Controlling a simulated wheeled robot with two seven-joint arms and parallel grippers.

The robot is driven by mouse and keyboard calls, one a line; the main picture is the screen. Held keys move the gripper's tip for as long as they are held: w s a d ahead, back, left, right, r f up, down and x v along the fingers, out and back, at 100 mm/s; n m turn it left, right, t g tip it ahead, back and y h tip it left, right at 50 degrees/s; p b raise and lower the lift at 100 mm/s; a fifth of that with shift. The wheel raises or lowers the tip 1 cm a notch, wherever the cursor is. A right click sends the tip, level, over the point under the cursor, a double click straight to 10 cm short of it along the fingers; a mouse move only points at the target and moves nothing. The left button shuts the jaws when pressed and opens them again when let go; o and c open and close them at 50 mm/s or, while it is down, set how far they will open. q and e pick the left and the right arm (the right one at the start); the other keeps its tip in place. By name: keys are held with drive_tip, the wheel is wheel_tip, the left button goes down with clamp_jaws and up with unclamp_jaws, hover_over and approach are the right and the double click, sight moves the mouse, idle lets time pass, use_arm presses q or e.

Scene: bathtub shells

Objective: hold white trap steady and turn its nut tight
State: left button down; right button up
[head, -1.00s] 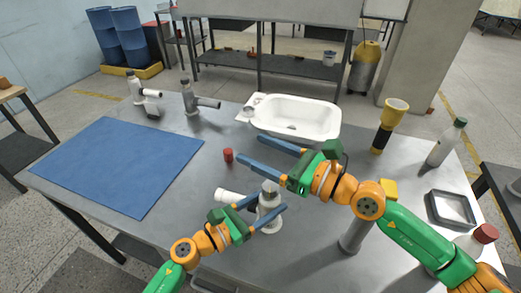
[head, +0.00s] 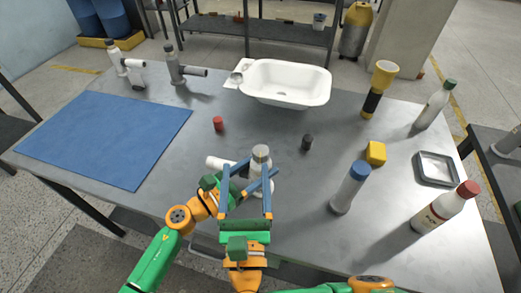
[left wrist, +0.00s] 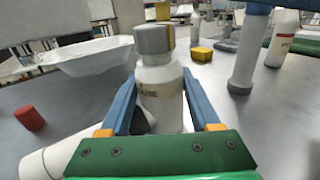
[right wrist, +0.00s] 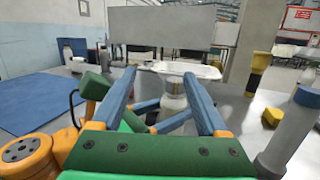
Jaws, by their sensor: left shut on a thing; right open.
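The white trap (head: 259,165) stands upright on the grey table, with a white side pipe (head: 217,162) pointing left. Its grey nut (head: 260,151) sits on top; the nut (left wrist: 153,40) also shows in the left wrist view. My left gripper (head: 258,170) is shut on the trap's body (left wrist: 160,95), a finger on each side below the nut. My right gripper (head: 246,172) is open, in front of the trap. In the right wrist view, the trap (right wrist: 174,100) and my left fingers show between and beyond the right fingers (right wrist: 157,90). The trap's lower part is partly hidden.
A red cap (head: 218,123) and a black cap (head: 307,142) lie nearby. A white basin (head: 285,82) is behind. A blue-capped grey cylinder (head: 349,187), yellow block (head: 375,152), grey tray (head: 436,168) and bottles stand right. A blue mat (head: 105,138) covers the left.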

sight(260, 159)
drive_tip(key=s+d+f+m+g+h, duration=0.1)
drive_tip(key=s+f+g+h, duration=0.1)
drive_tip(key=s+f+h, duration=0.1)
drive_tip(key=w, duration=0.3)
drive_tip(key=w+d, duration=0.1)
drive_tip(key=w, duration=0.3)
drive_tip(key=w+d, duration=0.1)
drive_tip(key=w, duration=0.3)
drive_tip(key=shift+w+d+r, duration=0.1)
drive_tip(key=shift+w+r, duration=0.05)
clamp_jaws()
